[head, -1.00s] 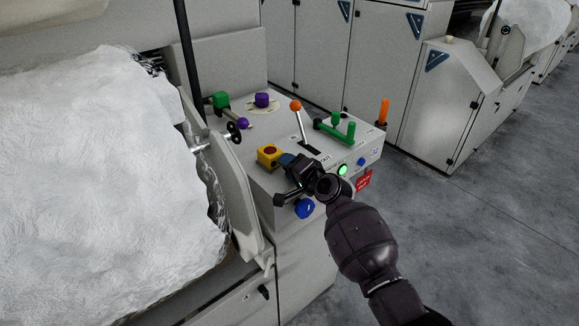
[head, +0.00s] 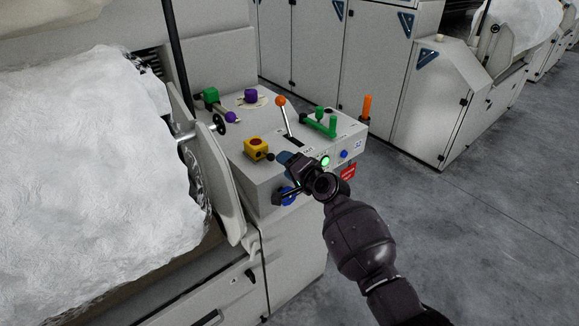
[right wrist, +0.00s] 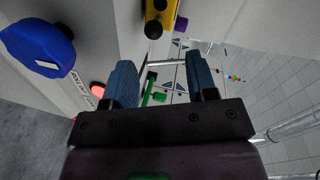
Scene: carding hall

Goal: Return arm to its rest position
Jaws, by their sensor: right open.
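My right gripper (head: 283,172) is open and empty in front of the control box (head: 262,183). It is just right of the yellow button housing (head: 257,149) and partly over the blue knob (head: 288,197) on the front face. In the right wrist view, its two blue fingertips (right wrist: 161,78) stand apart with nothing between them. The blue knob (right wrist: 38,45) is at upper left there and the yellow housing (right wrist: 160,14) at the top, both clear of the fingers. My left gripper is not in view.
The box also carries an orange-ball lever (head: 281,103), green handles (head: 322,124), a purple knob (head: 250,96), a lit green button (head: 325,161) and a red tag (head: 348,171). White fibre (head: 90,190) fills the left. Open floor (head: 480,240) lies right.

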